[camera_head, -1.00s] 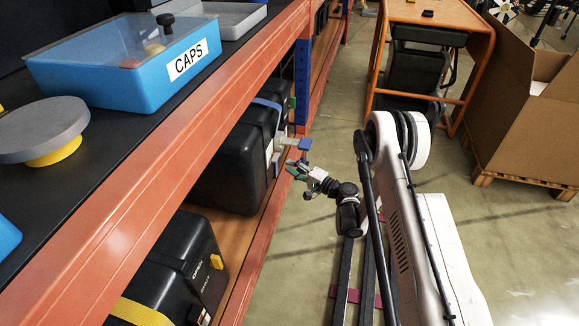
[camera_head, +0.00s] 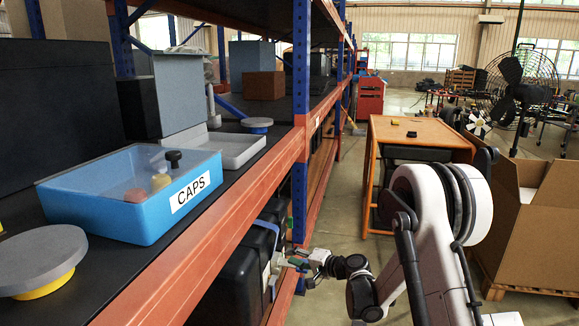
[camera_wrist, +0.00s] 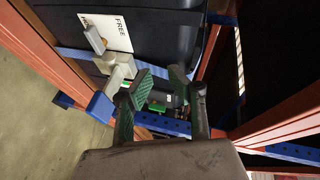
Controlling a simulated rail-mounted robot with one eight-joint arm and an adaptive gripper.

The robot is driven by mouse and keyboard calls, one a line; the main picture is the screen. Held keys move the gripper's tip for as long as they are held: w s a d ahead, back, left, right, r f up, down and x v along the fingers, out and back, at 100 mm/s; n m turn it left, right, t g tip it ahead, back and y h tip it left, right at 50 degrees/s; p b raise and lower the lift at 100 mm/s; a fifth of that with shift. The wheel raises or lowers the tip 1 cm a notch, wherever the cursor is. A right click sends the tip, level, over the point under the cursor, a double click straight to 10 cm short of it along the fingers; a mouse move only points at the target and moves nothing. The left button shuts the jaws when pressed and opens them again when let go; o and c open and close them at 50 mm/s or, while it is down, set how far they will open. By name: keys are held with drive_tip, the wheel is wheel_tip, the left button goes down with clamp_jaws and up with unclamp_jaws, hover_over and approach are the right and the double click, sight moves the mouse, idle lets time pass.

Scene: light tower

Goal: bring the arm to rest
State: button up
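My gripper (camera_head: 290,262) is at the side of the orange shelf rack, close to a black case (camera_head: 238,280) on the lower shelf. In the wrist view my gripper (camera_wrist: 163,85) shows two dark fingers with green pads, spread apart with nothing between them. A grey latch-like piece with a blue end (camera_wrist: 112,85) is just left of the left finger, in front of the black case (camera_wrist: 170,35) with its white "FREE" label (camera_wrist: 108,32). I cannot tell whether the finger touches that piece. My white arm reaches in from the right.
A blue "CAPS" box (camera_head: 130,222) with a clear lid, a grey tray (camera_head: 232,150) and a grey disc-topped yellow piece (camera_head: 40,262) are on the upper shelf. An orange table (camera_head: 420,135) and a cardboard box (camera_head: 530,220) stand right. Floor shows between rack and table.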

drive_tip(key=s+d+r+n+g+h, duration=0.1)
drive_tip(key=s+d+r+h, duration=0.2)
drive_tip(key=s+r, duration=0.6)
drive_tip(key=s+d+r+n+g+h, duration=0.15)
drive_tip(key=s+d+r, duration=0.25)
drive_tip(key=s+r, duration=0.5)
drive_tip(key=s+d+n+h, duration=0.15)
drive_tip(key=s+d, duration=0.25)
drive_tip(key=s, duration=0.5)
drive_tip(key=s+d+r+h, duration=0.1)
drive_tip(key=s+d+h, duration=0.25)
drive_tip(key=s, duration=0.55)
drive_tip(key=s+d+n+h, duration=0.15)
drive_tip(key=s+d, duration=0.25)
drive_tip(key=s, duration=0.5)
wheel_tip(320, 180, up, 18)
drive_tip(key=p, duration=1.8)
drive_tip(key=shift+w+d+r+h, duration=0.15)
drive_tip(key=shift+r+h, duration=0.1)
drive_tip(key=shift+h, duration=0.15)
